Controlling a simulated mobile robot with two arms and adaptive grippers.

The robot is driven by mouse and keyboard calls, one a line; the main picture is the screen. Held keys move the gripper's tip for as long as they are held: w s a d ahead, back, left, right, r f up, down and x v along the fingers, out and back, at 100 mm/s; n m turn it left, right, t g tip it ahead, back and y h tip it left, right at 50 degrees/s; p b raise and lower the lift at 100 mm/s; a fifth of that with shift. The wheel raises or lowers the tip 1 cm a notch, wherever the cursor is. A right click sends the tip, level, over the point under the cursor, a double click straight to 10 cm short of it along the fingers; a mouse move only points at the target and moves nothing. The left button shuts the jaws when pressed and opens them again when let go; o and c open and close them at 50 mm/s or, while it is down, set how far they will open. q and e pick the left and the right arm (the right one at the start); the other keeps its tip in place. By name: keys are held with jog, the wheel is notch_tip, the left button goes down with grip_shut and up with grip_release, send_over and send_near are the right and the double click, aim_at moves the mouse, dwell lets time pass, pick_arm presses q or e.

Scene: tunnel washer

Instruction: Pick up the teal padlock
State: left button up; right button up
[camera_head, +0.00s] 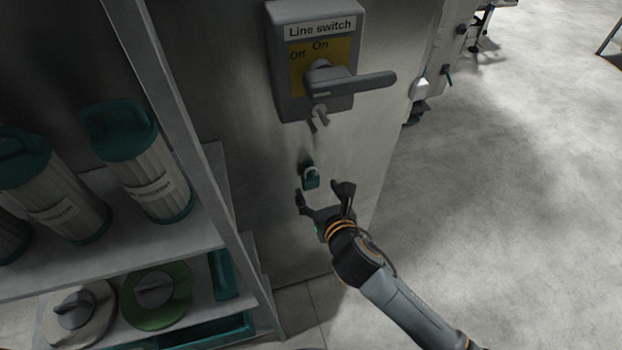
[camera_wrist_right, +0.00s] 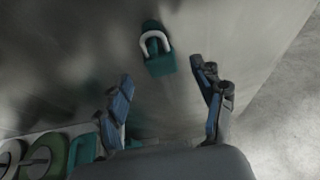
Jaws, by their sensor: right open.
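The teal padlock (camera_head: 311,182) hangs on the grey metal panel, below the line switch. In the right wrist view the padlock (camera_wrist_right: 160,62) shows a teal body and a pale shackle, with a dark teal piece just above it. My right gripper (camera_head: 323,190) is open and empty, just below the padlock in the head view. In the right wrist view its two fingers (camera_wrist_right: 165,88) stand apart, with the padlock beyond their tips and roughly between them. The fingers appear not to touch it. My left gripper is not in view.
The line switch (camera_head: 312,85) with its protruding handle (camera_head: 355,84) is above the padlock. A shelf (camera_head: 150,262) at left holds cylindrical filters (camera_head: 150,180) with teal caps, and round lids (camera_head: 155,297) below. Open floor (camera_head: 520,200) lies to the right.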

jog(key=shift+f+x, duration=0.2)
jog(key=shift+x, duration=2.15)
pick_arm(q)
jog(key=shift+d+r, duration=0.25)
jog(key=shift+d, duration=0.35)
pick_arm(e)
jog(key=shift+s, duration=0.15)
jog(key=shift+c, duration=0.4)
jog(key=c, duration=1.2)
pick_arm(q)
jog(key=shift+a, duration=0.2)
pick_arm(e)
jog(key=shift+r, duration=0.1)
pick_arm(q)
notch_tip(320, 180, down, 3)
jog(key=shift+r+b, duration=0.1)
jog(key=shift+b, duration=1.1)
pick_arm(e)
send_near(312, 182)
jog(key=s+d, duration=0.1)
jog(key=s, duration=0.2)
jog(key=s+d+f, duration=0.1)
jog(key=s, duration=0.1)
jog(key=s+d+f, duration=0.1)
jog(key=s, duration=0.2)
jog(key=shift+s+f, duration=0.2)
jog(key=shift+s, duration=0.2)
